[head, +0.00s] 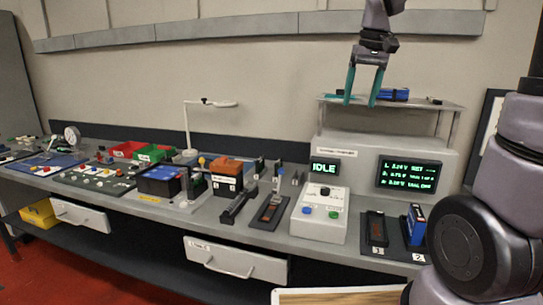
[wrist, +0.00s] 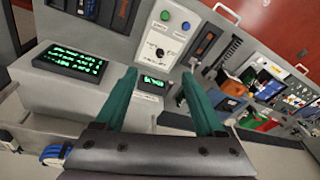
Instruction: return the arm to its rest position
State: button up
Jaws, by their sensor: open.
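My gripper (head: 362,86) hangs from above in the head view, in front of the shelf over the grey tester cabinet. Its two teal fingers point down, are spread apart and hold nothing. In the wrist view the open fingers (wrist: 163,103) reach toward the bench, with empty space between them. My upper arm shows at the top and a large joint at the right of the head view.
A long workbench (head: 150,205) carries tools and parts. A grey control box (head: 320,214) stands beside an IDLE display (head: 325,168). Blue batteries are on the shelf (head: 395,95) and in dock 2 (head: 415,225). A lamp (head: 211,103) rises mid-bench.

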jog(key=s+d+r+m+t+y, duration=0.1)
jog(key=s+m+t, duration=0.3)
jog(key=s, duration=1.2)
jog(key=shift+d+t, duration=0.5)
jog(key=shift+t, duration=0.1)
